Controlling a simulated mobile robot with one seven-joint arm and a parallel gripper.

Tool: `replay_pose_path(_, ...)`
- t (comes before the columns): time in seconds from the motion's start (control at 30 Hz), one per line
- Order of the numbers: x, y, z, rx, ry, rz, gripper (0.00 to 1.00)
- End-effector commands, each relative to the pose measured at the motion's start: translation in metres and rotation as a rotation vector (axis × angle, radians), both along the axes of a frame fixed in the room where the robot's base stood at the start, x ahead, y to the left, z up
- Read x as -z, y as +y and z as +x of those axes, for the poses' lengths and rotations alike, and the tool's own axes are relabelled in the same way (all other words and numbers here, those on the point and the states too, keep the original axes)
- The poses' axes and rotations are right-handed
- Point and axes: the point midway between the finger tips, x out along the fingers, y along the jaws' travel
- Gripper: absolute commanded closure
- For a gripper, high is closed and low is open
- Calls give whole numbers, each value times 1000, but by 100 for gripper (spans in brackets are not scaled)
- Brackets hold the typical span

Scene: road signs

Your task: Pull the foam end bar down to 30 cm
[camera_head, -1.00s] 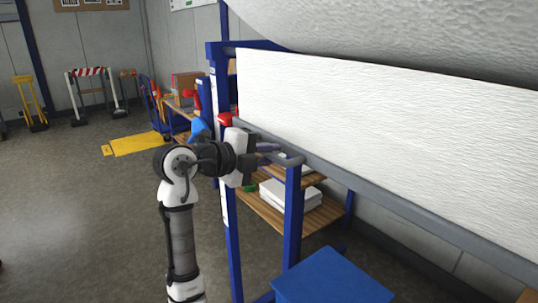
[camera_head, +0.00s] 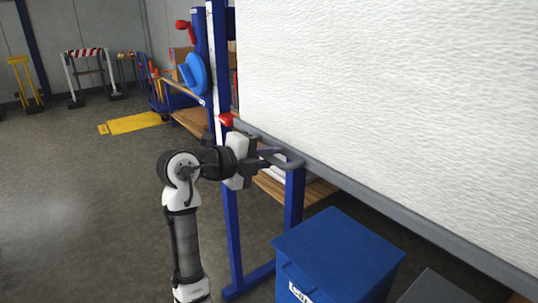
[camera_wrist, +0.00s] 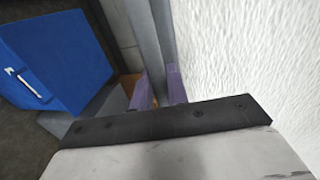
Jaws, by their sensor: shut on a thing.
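The grey foam end bar (camera_head: 375,205) runs along the bottom edge of a hanging white textured sheet (camera_head: 400,90). My gripper (camera_head: 268,156) is shut on the bar near its left end. In the wrist view, the purple fingers of my gripper (camera_wrist: 160,90) stand on either side of the grey bar (camera_wrist: 148,40), with the white sheet on the right. A red piece (camera_head: 226,120) sits at the bar's left end beside a blue post with a pale strip. Markings on the strip are too small to read.
A blue box (camera_head: 340,255) stands below the bar, and it also shows in the wrist view (camera_wrist: 60,55). A blue frame (camera_head: 232,230) stands close to my gripper. A wooden shelf (camera_head: 315,190) is behind. The floor at left (camera_head: 80,220) is clear.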

Motion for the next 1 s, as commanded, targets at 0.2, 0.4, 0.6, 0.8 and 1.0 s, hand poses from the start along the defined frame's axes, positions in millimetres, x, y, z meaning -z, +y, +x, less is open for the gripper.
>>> replay_pose_path(0.2, 3, 1, 0, -2, -1, -1, 100)
replay_pose_path(0.4, 3, 1, 0, -2, -1, -1, 100)
replay_pose_path(0.6, 3, 1, 0, -2, -1, -1, 66)
replay_pose_path(0.8, 3, 0, 0, -2, -1, -1, 66)
replay_pose_path(1.0, 0, 11, -7, -4, -3, -1, 66)
